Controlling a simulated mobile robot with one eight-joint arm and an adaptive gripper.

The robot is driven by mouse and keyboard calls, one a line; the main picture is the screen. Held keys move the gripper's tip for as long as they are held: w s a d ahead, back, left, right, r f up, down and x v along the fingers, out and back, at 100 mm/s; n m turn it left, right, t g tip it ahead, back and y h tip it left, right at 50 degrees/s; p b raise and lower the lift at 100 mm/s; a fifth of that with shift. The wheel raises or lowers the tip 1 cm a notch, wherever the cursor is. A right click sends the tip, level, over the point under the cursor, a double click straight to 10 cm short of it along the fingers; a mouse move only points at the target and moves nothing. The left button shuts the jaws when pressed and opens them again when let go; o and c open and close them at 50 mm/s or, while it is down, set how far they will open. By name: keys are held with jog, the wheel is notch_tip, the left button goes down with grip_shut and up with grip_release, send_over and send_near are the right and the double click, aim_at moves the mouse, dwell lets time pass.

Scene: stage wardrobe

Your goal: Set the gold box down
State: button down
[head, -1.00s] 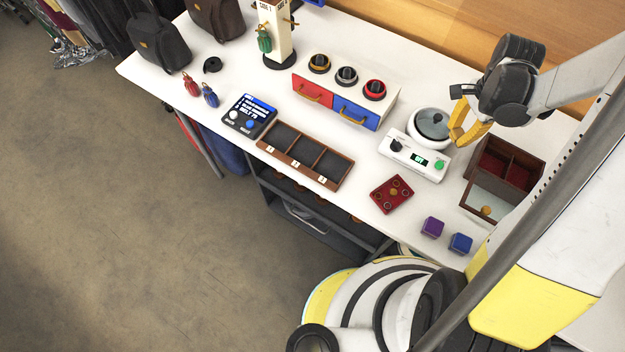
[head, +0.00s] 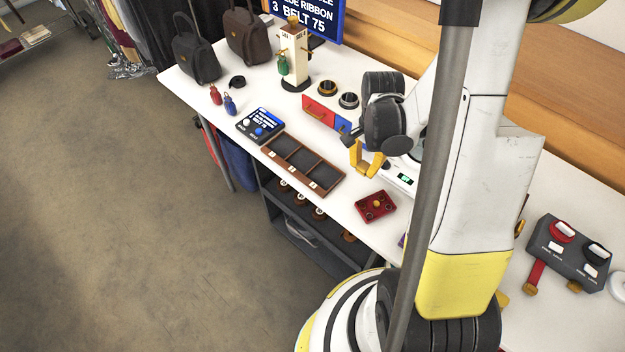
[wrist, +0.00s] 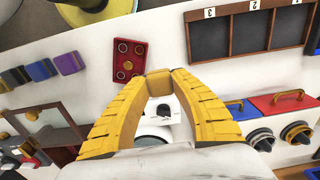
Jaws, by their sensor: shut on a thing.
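My gripper (wrist: 160,84) is shut on the small gold box (wrist: 159,83), which sits between its yellow fingertips in the wrist view. In the head view my gripper (head: 369,170) is above the white table (head: 350,188), and the box cannot be told apart from the yellow fingers.
A red tray (head: 376,206) with round fittings lies near the front edge. A wooden three-compartment tray (head: 331,184), numbered and empty, lies left of it. A purple box (wrist: 42,70) and blue box (wrist: 68,63) stand nearby.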

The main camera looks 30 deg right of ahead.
jog(key=b, duration=0.4)
send_over(324, 176)
notch_tip(324, 176, down, 7)
jog(key=shift+f, duration=0.1)
jog(key=shift+f+b, duration=0.75)
jog(key=shift+f, duration=1.1)
jog(key=shift+f, duration=0.1)
jog(key=shift+f, duration=0.15)
jog(key=c, duration=1.2)
grip_release()
